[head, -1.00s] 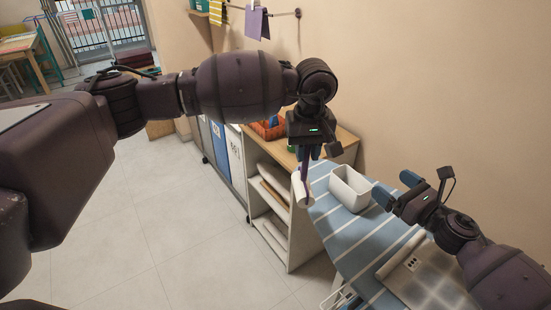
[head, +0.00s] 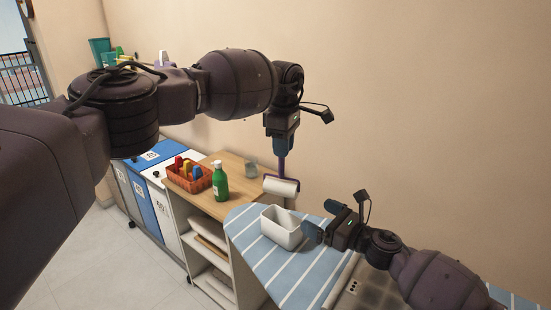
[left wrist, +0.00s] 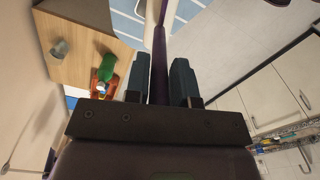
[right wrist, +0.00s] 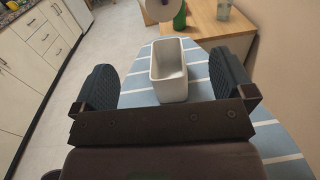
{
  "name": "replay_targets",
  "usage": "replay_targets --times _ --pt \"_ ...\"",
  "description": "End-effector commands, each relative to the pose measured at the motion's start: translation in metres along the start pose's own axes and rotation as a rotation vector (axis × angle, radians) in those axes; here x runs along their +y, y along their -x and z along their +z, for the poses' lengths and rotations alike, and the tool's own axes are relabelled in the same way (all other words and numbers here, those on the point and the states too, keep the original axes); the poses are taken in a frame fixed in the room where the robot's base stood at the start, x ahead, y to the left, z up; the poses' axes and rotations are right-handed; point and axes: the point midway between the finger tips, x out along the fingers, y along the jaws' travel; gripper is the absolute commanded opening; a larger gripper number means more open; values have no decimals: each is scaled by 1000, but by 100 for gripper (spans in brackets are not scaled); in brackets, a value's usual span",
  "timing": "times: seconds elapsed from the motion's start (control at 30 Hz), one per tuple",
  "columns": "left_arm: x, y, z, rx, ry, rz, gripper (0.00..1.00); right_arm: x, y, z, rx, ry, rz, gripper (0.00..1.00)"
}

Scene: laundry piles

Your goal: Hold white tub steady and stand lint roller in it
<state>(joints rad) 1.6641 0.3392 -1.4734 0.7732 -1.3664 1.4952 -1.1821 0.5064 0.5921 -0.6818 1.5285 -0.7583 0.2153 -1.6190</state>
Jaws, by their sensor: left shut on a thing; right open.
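The lint roller has a purple handle and a white roll (head: 281,186). My left gripper (head: 283,142) is shut on its handle, which also shows between the fingers in the left wrist view (left wrist: 159,65). The roller hangs roll down, above and behind the white tub (head: 280,232). The tub is empty and upright on the blue striped ironing board (head: 265,262). My right gripper (head: 325,222) is open at the tub's right side. In the right wrist view, the tub (right wrist: 172,85) appears ahead, between the spread fingers (right wrist: 165,85); touching cannot be told.
A wooden-topped shelf (head: 235,172) behind the board holds a green pump bottle (head: 220,182), an orange basket (head: 187,178) and a clear glass (head: 251,168). Bins (head: 150,190) stand further left. The wall is close behind the board.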

Motion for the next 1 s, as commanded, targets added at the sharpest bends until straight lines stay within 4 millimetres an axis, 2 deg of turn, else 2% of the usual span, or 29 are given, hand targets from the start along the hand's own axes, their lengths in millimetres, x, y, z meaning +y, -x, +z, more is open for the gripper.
replay_targets --times 0.27,0.73,1.0 --pt "4 5 1 -1 20 1 0 0 0 -10 1 -3 -1 100" --pt "4 5 1 -1 18 1 0 0 0 -82 1 -6 -2 100" --pt "4 5 1 -1 18 1 0 0 -44 -80 -1 -1 1 100"
